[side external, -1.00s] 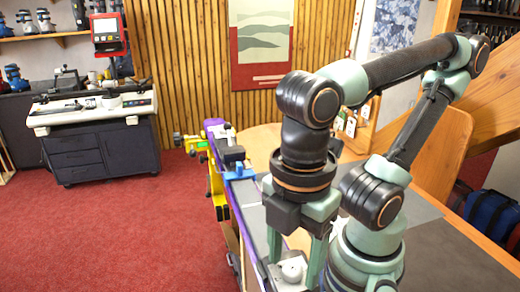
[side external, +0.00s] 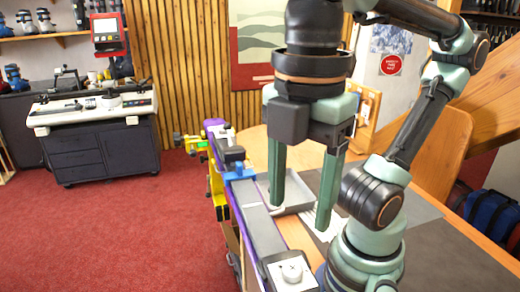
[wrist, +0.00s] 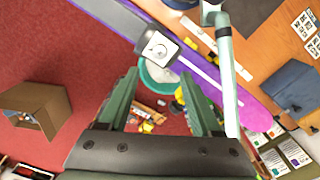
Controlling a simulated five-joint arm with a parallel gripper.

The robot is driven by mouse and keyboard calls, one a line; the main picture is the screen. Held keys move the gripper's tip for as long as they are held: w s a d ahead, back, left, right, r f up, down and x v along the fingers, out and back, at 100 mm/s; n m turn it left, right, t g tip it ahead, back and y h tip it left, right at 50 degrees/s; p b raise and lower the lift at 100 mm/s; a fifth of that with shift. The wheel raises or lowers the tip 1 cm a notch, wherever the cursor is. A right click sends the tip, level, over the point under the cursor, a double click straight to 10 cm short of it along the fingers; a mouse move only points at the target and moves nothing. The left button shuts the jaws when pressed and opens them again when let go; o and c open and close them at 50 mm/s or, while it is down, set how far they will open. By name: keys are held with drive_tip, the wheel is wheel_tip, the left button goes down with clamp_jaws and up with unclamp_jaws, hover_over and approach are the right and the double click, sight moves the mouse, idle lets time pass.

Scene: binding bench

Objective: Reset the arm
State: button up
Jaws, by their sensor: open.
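My gripper (side external: 300,217) is open and empty, pointing down, with its two green fingers spread apart. In the side view it hangs above and behind a light grey block with a round knob (side external: 290,270). That block sits on the long purple-edged ski (side external: 262,232) along the bench. In the wrist view my gripper (wrist: 158,74) shows both fingers with nothing between them. The knobbed block (wrist: 158,47) lies beyond the fingertips on the ski, apart from them.
A blue and yellow vise (side external: 238,172) stands at the ski's far part. A grey tray (side external: 297,190) is on the wooden bench behind the fingers. A cardboard box (wrist: 38,108) is on the red floor. A machine cabinet (side external: 90,150) stands far left. The air above the bench is clear.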

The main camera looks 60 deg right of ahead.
drive_tip(key=shift+r, duration=0.8)
drive_tip(key=shift+w, duration=0.1)
drive_tip(key=w+d+f+m+t+y, duration=0.1)
drive_tip(key=w+f+m, duration=0.15)
drive_tip(key=w, duration=0.25)
drive_tip(key=w+d+f+m+t, duration=0.1)
drive_tip(key=w+d+f+m, duration=0.1)
drive_tip(key=w+m, duration=0.25)
drive_tip(key=w+d+f+m+t+h, duration=0.1)
drive_tip(key=w+d+f+m+t, duration=0.2)
drive_tip(key=w+d+m, duration=0.5)
drive_tip(key=w+d+f, duration=0.1)
drive_tip(key=d, duration=0.3)
drive_tip(key=shift+w+f+t, duration=0.3)
